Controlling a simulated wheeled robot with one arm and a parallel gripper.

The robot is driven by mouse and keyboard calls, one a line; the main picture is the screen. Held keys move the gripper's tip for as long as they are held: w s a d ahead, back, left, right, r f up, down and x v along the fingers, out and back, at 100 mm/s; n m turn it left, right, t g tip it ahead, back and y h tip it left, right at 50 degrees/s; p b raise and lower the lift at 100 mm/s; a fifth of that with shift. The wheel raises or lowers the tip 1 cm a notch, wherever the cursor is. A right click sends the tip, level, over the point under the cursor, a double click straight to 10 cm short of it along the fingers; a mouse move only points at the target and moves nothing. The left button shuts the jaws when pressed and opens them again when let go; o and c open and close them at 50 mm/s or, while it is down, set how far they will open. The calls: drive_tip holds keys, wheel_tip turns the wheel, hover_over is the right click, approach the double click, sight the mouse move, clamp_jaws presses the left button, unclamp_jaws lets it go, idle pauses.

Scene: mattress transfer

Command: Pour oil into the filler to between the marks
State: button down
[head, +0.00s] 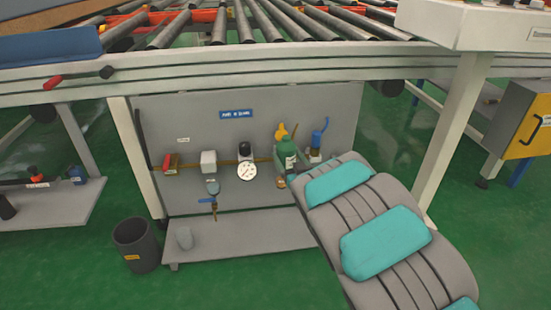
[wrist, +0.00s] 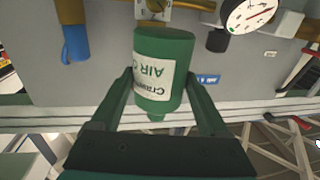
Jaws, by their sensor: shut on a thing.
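My gripper (wrist: 158,82) is shut on a green oil bottle (wrist: 164,48), with one finger on each side. Its white label reads upside down in the wrist view. In the head view the bottle (head: 287,154) is in front of the panel, roughly upright or slightly tilted. A yellow part (head: 282,132) shows just above it; whether this belongs to the bottle or to the filler behind, I cannot tell. A pale fitting with brass (wrist: 152,10) lies beyond the bottle in the wrist view. The filler opening, the marks and the oil level cannot be made out.
The grey panel (head: 225,127) carries a brass pipe with a round gauge (head: 247,172), a red-handled valve (head: 171,163) and a blue-handled part (head: 319,136). A low shelf (head: 240,236) is below, a dark bin (head: 135,243) to its left. The roller conveyor's beam (head: 215,73) runs above.

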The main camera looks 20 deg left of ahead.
drive_tip(key=s+a+g+p, duration=0.1)
drive_tip(key=p, duration=0.2)
drive_tip(key=s+a+m+g+p, duration=0.1)
drive_tip(key=a+g+p, duration=0.1)
drive_tip(key=p, duration=0.2)
drive_tip(key=shift+s+a, duration=0.25)
drive_tip(key=shift+s, duration=0.15)
drive_tip(key=shift+p, duration=0.55)
drive_tip(key=shift+s+m+g+p, duration=0.15)
drive_tip(key=shift+m+g+p, duration=0.2)
drive_tip(key=shift+p, duration=0.75)
drive_tip(key=shift+h+p, duration=0.3)
drive_tip(key=shift+p, duration=0.1)
drive_tip(key=shift+m+g+p, duration=0.25)
drive_tip(key=shift+g+p, duration=0.1)
drive_tip(key=shift+p, duration=0.35)
drive_tip(key=shift+s+f+g+p, duration=0.15)
drive_tip(key=shift+g+p, duration=0.15)
drive_tip(key=shift+p, duration=0.3)
